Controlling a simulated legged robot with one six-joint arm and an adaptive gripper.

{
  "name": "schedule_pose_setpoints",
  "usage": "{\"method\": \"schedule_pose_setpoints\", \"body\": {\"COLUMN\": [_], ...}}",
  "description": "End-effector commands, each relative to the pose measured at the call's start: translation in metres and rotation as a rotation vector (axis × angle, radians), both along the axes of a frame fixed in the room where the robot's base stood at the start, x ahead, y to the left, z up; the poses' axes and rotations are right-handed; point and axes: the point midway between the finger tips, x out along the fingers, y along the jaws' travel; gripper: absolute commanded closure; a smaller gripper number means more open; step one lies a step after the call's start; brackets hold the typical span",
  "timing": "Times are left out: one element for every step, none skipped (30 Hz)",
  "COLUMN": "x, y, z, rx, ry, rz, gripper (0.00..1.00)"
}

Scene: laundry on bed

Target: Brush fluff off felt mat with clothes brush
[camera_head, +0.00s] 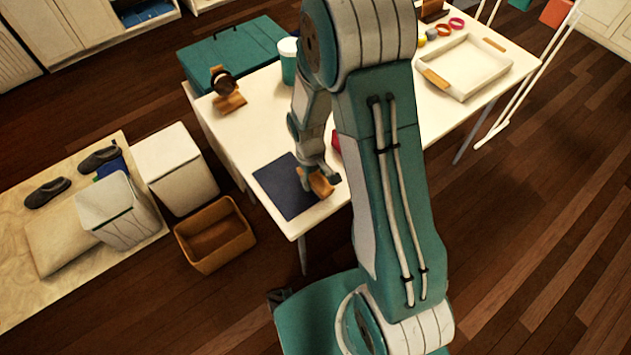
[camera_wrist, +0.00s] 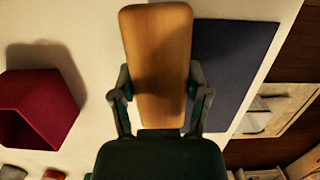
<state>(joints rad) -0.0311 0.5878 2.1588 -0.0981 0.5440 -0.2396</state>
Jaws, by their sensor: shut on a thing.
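The dark blue felt mat (camera_head: 280,187) lies flat near the front corner of the white table, and part of it shows in the wrist view (camera_wrist: 235,65). My gripper (camera_head: 312,178) is low at the mat's right edge. It is shut on the wooden clothes brush (camera_wrist: 158,60), with one finger on each side of it. The brush also shows in the head view (camera_head: 321,184), over the mat's right edge. Its underside is hidden, so I cannot tell whether it touches the mat. I cannot make out any fluff on the visible part of the mat.
A dark red hollow box (camera_wrist: 40,110) stands on the table beside the brush. A wooden stand (camera_head: 229,101), a teal cup (camera_head: 289,67) and a white tray (camera_head: 468,68) stand farther back. A brown bin (camera_head: 214,235) is on the floor left of the table.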

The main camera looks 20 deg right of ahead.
Motion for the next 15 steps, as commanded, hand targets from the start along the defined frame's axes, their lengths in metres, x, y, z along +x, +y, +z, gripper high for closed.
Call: {"method": "schedule_pose_setpoints", "body": {"x": [0.002,0.002,0.003,0.003,0.004,0.004,0.004,0.005,0.005,0.006,0.006,0.007,0.007,0.008,0.008], "y": [0.001,0.001,0.001,0.001,0.002,0.002,0.002,0.002,0.003,0.003,0.003,0.003,0.003,0.003,0.004], "z": [0.01,0.012,0.015,0.018,0.021,0.024,0.027,0.03,0.033,0.036,0.039,0.042,0.045,0.048,0.051], "rx": [0.0,0.0,0.0,0.001,0.001,0.001,0.001,0.001,0.001,0.001,0.001,0.002,0.001,0.002,0.002], "ry": [-0.006,-0.005,-0.004,-0.005,-0.005,-0.005,-0.005,-0.005,-0.006,-0.006,-0.005,-0.006,-0.007,-0.007,-0.006], "rz": [0.0,0.0,0.0,-0.001,-0.001,-0.001,-0.001,-0.001,-0.002,-0.002,-0.002,-0.002,-0.002,-0.002,-0.002], "gripper": [0.96,0.96,0.96,0.96,0.96,0.96,0.96,0.96,0.96,0.96,0.96,0.96,0.96,0.96,0.96]}}
